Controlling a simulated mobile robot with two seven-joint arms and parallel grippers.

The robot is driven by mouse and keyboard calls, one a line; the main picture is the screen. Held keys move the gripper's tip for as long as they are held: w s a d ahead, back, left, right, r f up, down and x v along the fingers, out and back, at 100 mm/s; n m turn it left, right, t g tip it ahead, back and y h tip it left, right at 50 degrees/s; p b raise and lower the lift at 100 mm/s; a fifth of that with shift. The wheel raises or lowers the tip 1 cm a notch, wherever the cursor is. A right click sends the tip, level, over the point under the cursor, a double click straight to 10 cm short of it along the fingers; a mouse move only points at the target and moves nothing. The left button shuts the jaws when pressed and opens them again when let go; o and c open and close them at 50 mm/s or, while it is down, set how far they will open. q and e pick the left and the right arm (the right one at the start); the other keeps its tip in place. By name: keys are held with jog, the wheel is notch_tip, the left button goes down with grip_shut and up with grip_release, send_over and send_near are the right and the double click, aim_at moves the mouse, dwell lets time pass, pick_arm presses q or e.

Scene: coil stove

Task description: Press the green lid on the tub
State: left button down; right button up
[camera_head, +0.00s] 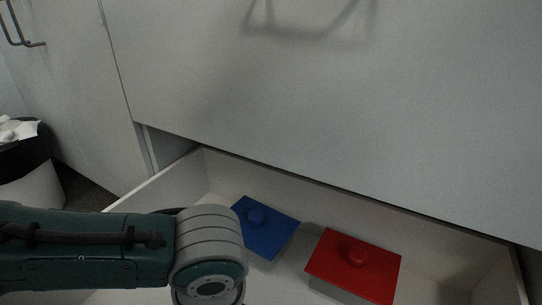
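I see no green lid or tub for it in this view. A square blue lid (271,234) with a round knob lies in the open drawer (376,210), left of its middle. A square red lid (372,277) with a round knob sits to its right, on what looks like a pale box. My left arm reaches in from the left across the drawer's left side, its wrist just left of the blue lid and covering part of the drawer. The fingers of my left gripper are out of view. My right arm and gripper are not in view.
A large pale grey cabinet front (330,90) rises behind and above the drawer. The drawer floor has free room at the right of the red lid.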

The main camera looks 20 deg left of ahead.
pick_arm(q)
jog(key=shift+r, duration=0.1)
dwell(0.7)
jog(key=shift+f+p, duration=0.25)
jog(key=shift+p, duration=0.15)
dwell(0.7)
dwell(0.4)
dwell(0.4)
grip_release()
dwell(0.5)
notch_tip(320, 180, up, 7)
jog(key=p, duration=0.8)
dwell(0.4)
